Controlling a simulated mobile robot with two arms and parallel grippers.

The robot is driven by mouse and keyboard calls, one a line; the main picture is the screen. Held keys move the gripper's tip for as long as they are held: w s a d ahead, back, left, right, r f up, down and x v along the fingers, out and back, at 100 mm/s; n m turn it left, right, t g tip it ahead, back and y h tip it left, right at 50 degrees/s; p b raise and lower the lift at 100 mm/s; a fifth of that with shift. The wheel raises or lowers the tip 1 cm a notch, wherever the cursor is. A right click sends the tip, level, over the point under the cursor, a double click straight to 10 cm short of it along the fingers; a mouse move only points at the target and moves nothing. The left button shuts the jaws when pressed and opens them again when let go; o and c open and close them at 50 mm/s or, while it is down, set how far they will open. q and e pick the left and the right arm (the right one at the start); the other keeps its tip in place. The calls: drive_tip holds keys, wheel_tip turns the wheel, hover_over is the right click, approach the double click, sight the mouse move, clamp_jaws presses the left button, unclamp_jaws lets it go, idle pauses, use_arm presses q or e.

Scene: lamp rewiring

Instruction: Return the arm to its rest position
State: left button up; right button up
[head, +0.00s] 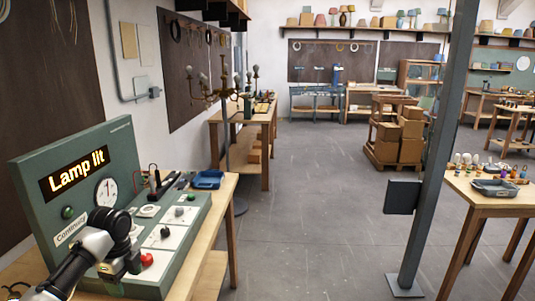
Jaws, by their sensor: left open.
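My left arm comes in from the lower left. Its left gripper (121,266) hangs over the front of the green test console (112,140), close to the red button (147,260). The gripper is small and dark here; I see nothing held in it, and I cannot tell whether it touches the console. A "Continuity" label (70,231) is partly behind my arm. My right gripper is out of view.
A blue tray (207,179) and dark tools lie on the bench behind the console. A brass chandelier (225,94) stands beyond. A grey post (437,150) rises at the right, near a table with a grey tray (494,188). The floor (300,220) between is clear.

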use_arm(q)
drive_tip(key=shift+n, duration=0.9)
drive_tip(key=s+d+f, duration=0.2)
drive_tip(key=f, duration=0.1)
drive_tip(key=s+d+f, duration=0.2)
drive_tip(key=d+f, duration=0.1)
drive_tip(key=s+d+f, duration=0.2)
drive_tip(key=d+f, duration=0.1)
drive_tip(key=shift+s, duration=0.15)
drive_tip(key=s+d+f+n+t+h, duration=0.1)
drive_tip(key=s+d+f+n, duration=0.4)
drive_tip(key=s, duration=0.4)
drive_tip(key=s+d+r+n+t, duration=0.1)
drive_tip(key=s+r+n+t, duration=0.2)
drive_tip(key=s+n, duration=1.25)
drive_tip(key=s+f+m+g, duration=0.1)
drive_tip(key=s+f+m, duration=0.15)
drive_tip(key=f, duration=1.15)
drive_tip(key=s+f+m+g, duration=0.1)
drive_tip(key=s+f+m, duration=0.15)
drive_tip(key=f, duration=1.15)
drive_tip(key=s+a+f+g, duration=0.1)
drive_tip(key=s+a+f, duration=0.1)
drive_tip(key=s+f, duration=1.3)
drive_tip(key=shift+s+a+y, duration=0.3)
drive_tip(key=shift+s+y, duration=0.1)
drive_tip(key=shift+s, duration=0.35)
